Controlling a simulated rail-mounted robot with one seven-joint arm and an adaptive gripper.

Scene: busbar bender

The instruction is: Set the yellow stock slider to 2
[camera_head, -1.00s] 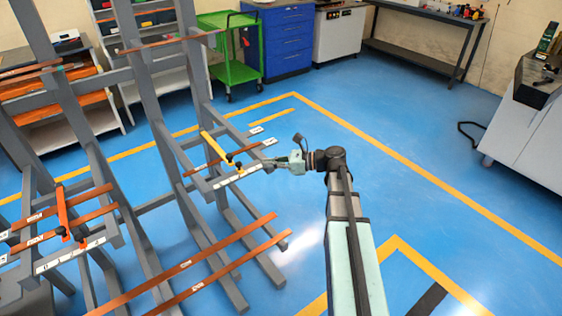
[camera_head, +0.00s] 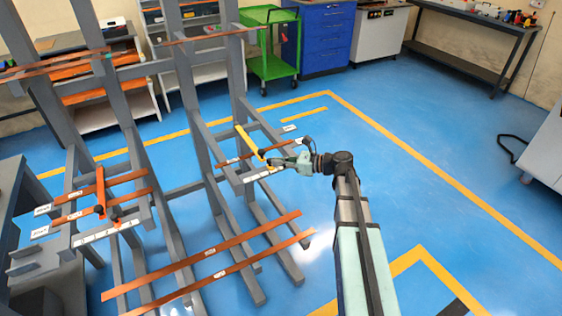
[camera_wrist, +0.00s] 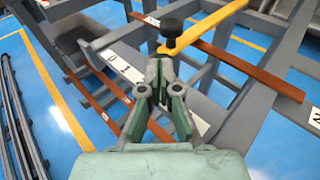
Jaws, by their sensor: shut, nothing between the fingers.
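The yellow stock slider (camera_head: 248,140) is a yellow bar with a black knob, lying across the upper right arm of the grey rack. In the wrist view the yellow slider (camera_wrist: 214,27) shows its black knob (camera_wrist: 172,28) just beyond my fingertips. My gripper (camera_head: 273,162) is at the knob end of the slider; in the wrist view my gripper (camera_wrist: 160,70) is shut and empty, its tips at or very near the slider's end. I cannot tell whether they touch. A white number scale (camera_wrist: 122,66) runs along the rack arm; the slider's exact reading is not legible.
An orange slider (camera_head: 100,190) sits on the left rack arm by another white scale (camera_head: 105,232). Copper bars (camera_head: 215,245) lie across the lower rack arms. Grey rack posts stand close left of my gripper. Blue floor to the right is clear.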

